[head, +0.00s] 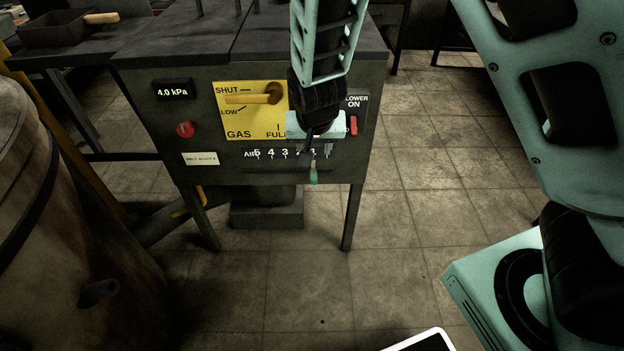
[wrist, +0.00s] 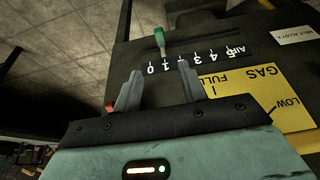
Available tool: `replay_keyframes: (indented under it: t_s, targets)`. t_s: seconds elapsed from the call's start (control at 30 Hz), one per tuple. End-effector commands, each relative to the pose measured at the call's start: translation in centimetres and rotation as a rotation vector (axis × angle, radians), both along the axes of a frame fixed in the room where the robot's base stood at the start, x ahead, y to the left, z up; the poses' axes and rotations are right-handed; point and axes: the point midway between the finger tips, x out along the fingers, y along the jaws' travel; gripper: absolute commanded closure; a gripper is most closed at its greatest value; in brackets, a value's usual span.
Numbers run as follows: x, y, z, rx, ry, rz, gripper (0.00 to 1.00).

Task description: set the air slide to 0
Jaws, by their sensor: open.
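The air slide is a green handle (head: 313,173) hanging below the numbered AIR scale (head: 271,154) on the furnace's front panel. In the wrist view the green handle (wrist: 160,40) stands close to the 1 mark, beside the 0. The scale (wrist: 222,52) appears turned over there. My gripper (head: 318,148) is in front of the scale's right end and hides part of its low numbers. In the wrist view my gripper (wrist: 160,68) is open and empty. Its fingertips lie either side of the 0 and 1, with the handle just past them, in line with the gap.
Above the scale are a yellow gas plate with a lever (head: 255,97) and a red blower switch (head: 353,125). A red button (head: 184,129) is at the panel's left. A large drum (head: 50,200) stands at the left. The tiled floor (head: 420,180) at the right is clear.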

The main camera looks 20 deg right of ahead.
Motion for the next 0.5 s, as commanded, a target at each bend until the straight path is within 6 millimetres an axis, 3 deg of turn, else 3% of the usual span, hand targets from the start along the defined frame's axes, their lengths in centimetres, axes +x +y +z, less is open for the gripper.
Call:
replay_keyframes:
  t_s: [0.17, 0.5]
  targets:
    - [0.8, -0.4, -1.8, -0.003, -0.002, -0.005, 0.58]
    - [3.2, -1.2, -8.3, -0.003, 0.001, -0.006, 0.58]
